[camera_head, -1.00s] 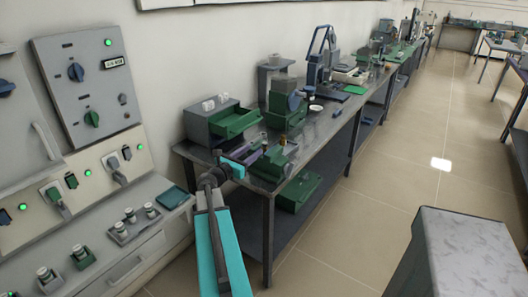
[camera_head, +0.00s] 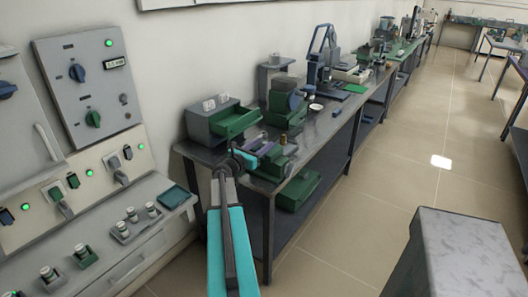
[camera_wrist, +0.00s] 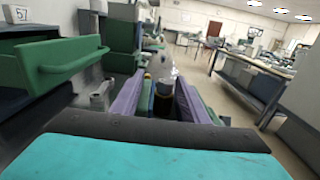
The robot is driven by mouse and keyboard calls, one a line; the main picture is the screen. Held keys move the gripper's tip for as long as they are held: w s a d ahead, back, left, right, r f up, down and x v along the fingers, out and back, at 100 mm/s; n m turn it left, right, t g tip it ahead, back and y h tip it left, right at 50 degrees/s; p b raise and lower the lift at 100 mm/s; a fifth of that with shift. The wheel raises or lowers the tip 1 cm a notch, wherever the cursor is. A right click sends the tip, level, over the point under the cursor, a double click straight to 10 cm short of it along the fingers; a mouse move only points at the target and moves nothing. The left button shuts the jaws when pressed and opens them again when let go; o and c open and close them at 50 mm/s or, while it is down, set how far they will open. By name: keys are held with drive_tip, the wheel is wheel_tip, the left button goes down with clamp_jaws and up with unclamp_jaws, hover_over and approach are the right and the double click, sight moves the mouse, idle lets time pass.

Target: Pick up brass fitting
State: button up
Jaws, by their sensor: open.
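The brass fitting (camera_head: 283,139) is a small brass-coloured upright piece on the near end of the bench, beside the green equipment, in the head view. In the wrist view a small dark and brass-toned piece (camera_wrist: 163,103), likely the same fitting, shows between my fingers, its lower part hidden by my gripper's body. My gripper (camera_wrist: 162,108) has purple fingers spread apart, one on each side of it. Contact cannot be made out. In the head view my gripper (camera_head: 264,151) is small and partly hidden by my arm, close to the fitting.
A grey unit with an open green drawer (camera_head: 238,122) stands left of my gripper; the drawer (camera_wrist: 62,62) is near in the wrist view. A pale translucent vessel (camera_wrist: 162,68) stands behind the brass-toned piece. Green machinery (camera_head: 285,105) stands behind. The floor (camera_head: 350,225) is clear.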

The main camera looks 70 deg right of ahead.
drive_tip(key=shift+d, duration=0.1)
drive_tip(key=p+x, duration=0.1)
drive_tip(key=x, duration=0.1)
drive_tip(key=p+x, duration=0.1)
drive_tip(key=x, duration=0.2)
drive_tip(key=shift+s+r, duration=0.1)
drive_tip(key=shift+s, duration=0.3)
